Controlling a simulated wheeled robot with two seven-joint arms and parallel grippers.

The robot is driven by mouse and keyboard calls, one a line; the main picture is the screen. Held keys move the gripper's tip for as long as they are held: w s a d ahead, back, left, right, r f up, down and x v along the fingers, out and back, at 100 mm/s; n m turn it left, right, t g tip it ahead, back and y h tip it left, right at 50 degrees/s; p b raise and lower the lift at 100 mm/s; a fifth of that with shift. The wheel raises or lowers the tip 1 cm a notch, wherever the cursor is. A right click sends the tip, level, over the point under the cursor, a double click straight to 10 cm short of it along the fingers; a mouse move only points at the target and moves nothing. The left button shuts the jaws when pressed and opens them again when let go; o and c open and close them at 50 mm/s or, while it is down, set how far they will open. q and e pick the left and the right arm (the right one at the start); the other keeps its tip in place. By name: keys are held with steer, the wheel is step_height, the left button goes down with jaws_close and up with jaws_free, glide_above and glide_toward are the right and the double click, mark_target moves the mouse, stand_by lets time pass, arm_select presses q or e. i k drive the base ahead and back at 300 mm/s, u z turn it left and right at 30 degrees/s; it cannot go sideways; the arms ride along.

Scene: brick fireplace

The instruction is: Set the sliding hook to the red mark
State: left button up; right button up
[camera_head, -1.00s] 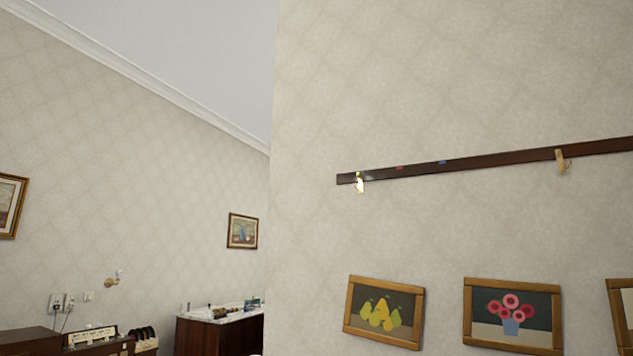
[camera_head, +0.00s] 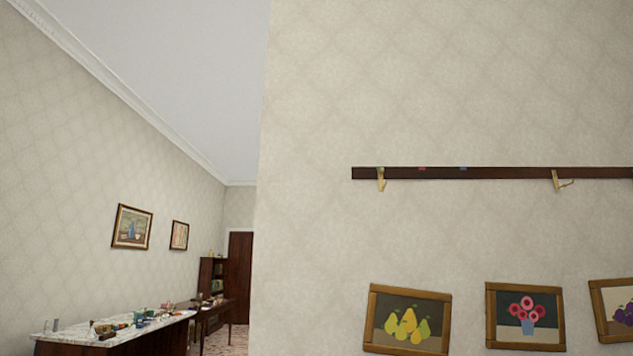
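A dark wooden rail (camera_head: 510,173) runs level along the patterned wall at the right. A brass hook (camera_head: 381,180) hangs on the rail near its left end, below a small green mark (camera_head: 380,169). A second brass hook (camera_head: 558,181) hangs farther right. The red mark (camera_head: 422,168) is on the rail a little right of the left hook, and a blue mark (camera_head: 463,168) is right of the red one. The left hook is apart from the red mark. Neither of my grippers is in view.
Framed pictures of pears (camera_head: 407,320), flowers (camera_head: 526,316) and grapes (camera_head: 613,310) hang below the rail. At the left, a marble-topped counter (camera_head: 75,337) holds several small items. The wall's corner edge stands left of the rail, with an open passage beyond.

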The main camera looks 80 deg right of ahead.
mark_target(383, 178)
steer(key=i, duration=1.3)
steer(key=z, duration=3.8)
steer(key=i, duration=0.15)
steer(key=u, duration=0.05)
